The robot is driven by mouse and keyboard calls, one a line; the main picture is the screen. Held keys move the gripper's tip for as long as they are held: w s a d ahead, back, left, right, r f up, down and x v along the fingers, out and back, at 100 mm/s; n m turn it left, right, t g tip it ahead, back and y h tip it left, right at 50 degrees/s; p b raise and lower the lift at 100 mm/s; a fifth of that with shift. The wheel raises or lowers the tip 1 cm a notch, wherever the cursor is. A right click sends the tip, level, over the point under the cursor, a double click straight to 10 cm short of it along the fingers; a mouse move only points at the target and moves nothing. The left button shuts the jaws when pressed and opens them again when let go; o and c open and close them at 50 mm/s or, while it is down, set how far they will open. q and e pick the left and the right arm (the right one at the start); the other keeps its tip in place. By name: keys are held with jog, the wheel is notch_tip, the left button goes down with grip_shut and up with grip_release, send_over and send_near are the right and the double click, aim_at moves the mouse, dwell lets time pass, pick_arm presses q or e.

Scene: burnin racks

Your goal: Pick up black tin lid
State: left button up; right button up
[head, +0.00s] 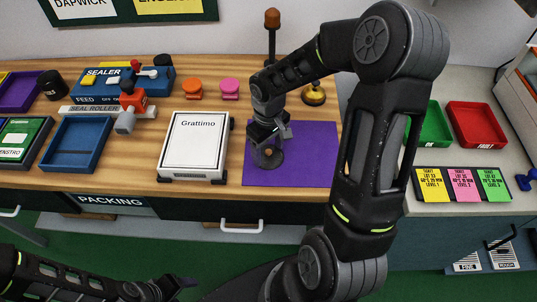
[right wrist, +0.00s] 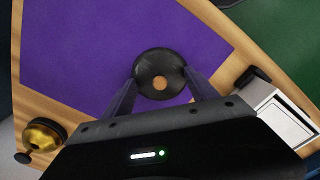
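The black tin lid (right wrist: 151,58) is a round dark disc with a tan spot in its middle. In the right wrist view it sits between the fingertips of my right gripper (right wrist: 161,78), and both fingers meet its rim. In the head view the lid (head: 268,158) shows over the left part of the purple mat (head: 312,160), just below my right gripper (head: 266,143). That gripper appears shut on the lid. I cannot tell whether the lid touches the mat. My left gripper (head: 172,287) is at the bottom, away from the table, its fingers unclear.
The white Grattimo box (head: 195,146) stands close left of the mat. Orange (head: 193,89) and pink (head: 230,88) round pieces and a gold piece (head: 313,95) stand behind. A blue tray (head: 76,144) is farther left. Green (head: 433,126) and red (head: 476,124) trays are at right.

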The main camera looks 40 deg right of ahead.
aim_at(269, 151)
jog(key=shift+s+f, duration=0.1)
jog(key=shift+s, duration=0.05)
jog(key=c, duration=0.7)
jog(key=shift+o, duration=0.2)
jog(key=shift+r, duration=0.45)
grip_shut()
notch_tip(269, 151, up, 9)
jog(key=shift+b, duration=0.45)
jog(key=shift+r, duration=0.1)
